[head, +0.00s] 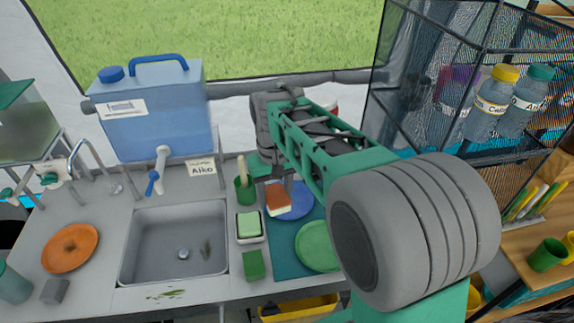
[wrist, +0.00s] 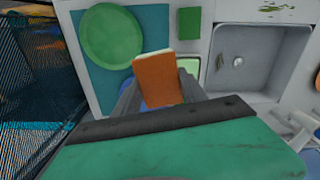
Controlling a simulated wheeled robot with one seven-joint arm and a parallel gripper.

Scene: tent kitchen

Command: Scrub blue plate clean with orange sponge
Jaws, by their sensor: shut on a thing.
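My gripper (head: 271,181) is shut on the orange sponge (head: 277,197), which has a pale lower edge. The wrist view shows the sponge (wrist: 160,78) between the two grey fingers. The blue plate (head: 300,204) lies on the teal mat, under and to the right of the sponge in the head view. My gripper and sponge cover its left part. I cannot tell whether the sponge touches the plate. No marks on the plate can be made out.
A green plate (head: 318,246) lies in front on the teal mat (head: 284,262). Further left are the sink (head: 175,245) and an orange plate (head: 70,248).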

